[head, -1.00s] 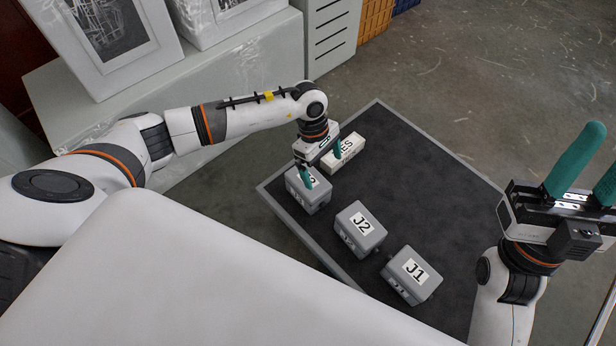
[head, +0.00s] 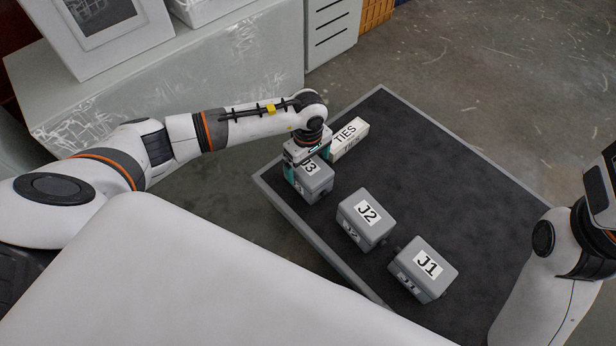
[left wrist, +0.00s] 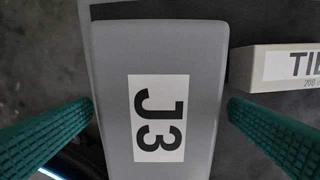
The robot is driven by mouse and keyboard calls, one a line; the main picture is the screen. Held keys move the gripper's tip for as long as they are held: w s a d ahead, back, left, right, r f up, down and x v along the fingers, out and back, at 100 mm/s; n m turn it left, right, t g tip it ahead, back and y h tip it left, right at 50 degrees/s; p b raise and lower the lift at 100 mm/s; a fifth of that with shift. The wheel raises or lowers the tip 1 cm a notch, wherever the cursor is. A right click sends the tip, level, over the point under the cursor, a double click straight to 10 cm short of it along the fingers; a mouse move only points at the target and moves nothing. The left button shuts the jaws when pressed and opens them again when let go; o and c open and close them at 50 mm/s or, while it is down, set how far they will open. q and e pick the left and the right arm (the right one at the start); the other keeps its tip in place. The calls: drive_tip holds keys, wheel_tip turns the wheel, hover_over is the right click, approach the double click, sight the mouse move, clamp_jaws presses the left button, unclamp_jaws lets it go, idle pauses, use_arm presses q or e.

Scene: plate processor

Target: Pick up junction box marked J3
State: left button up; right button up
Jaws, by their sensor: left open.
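The grey junction box marked J3 (head: 316,181) sits on the dark tray near its left corner in the head view. My left gripper (head: 308,170) is at the box, pointing down, with a teal finger on each side. In the left wrist view the J3 box (left wrist: 115,60) lies between the two open teal fingers (left wrist: 160,120). The left finger looks close to the box's edge, and a small gap shows at the right finger. I cannot tell whether either touches.
Grey boxes J2 (head: 366,219) and J1 (head: 423,269) stand to the right of J3 on the dark-topped tray (head: 440,180). A white TIES box (head: 349,139) stands close behind J3. The tray's far right area is clear.

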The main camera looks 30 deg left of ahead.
use_arm(q)
wheel_tip(320, 180, down, 3)
drive_tip(key=shift+r+b, duration=0.1)
drive_tip(key=shift+b, duration=0.45)
drive_tip(key=shift+c, duration=0.6)
drive_tip(key=c, duration=1.3)
drive_tip(key=shift+r, duration=0.1)
